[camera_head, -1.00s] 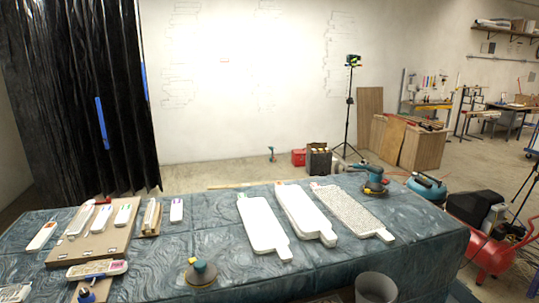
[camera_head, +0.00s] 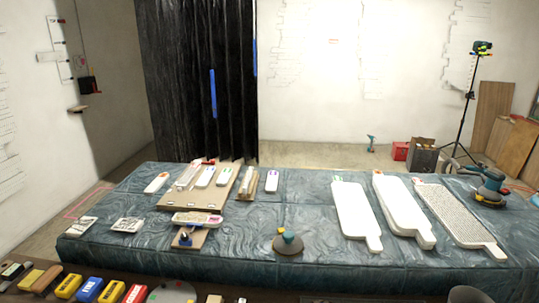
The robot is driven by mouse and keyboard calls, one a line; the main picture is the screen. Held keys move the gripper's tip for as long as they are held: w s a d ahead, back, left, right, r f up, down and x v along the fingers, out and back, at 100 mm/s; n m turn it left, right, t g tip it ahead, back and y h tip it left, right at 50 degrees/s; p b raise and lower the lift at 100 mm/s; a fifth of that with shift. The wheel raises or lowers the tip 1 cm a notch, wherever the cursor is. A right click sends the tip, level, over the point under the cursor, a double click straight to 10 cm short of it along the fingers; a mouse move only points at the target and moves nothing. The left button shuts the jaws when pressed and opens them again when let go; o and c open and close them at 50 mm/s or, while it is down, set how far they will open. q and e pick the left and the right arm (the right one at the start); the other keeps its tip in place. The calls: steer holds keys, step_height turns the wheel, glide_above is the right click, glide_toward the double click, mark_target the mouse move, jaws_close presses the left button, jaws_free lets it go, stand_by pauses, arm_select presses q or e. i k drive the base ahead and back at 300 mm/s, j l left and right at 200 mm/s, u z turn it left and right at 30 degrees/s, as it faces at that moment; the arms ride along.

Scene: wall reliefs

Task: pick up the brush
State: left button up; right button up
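I cannot clearly make out a brush in the head view. Small tools and boxes lie along a dark surface at the bottom left, among them a tan-topped block (camera_head: 40,280); I cannot tell whether any of them is a brush. Neither of my grippers shows in the view.
A cloth-covered table (camera_head: 255,215) spans the middle. It holds white paddle-shaped boards (camera_head: 352,212), a cardboard panel (camera_head: 205,192) with pale blocks, and two sanders (camera_head: 288,243) (camera_head: 488,187). Yellow boxes (camera_head: 70,286) and a red box (camera_head: 134,294) stand at the bottom left.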

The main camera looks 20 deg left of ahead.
mark_target(51, 278)
steer(key=u, duration=2.3)
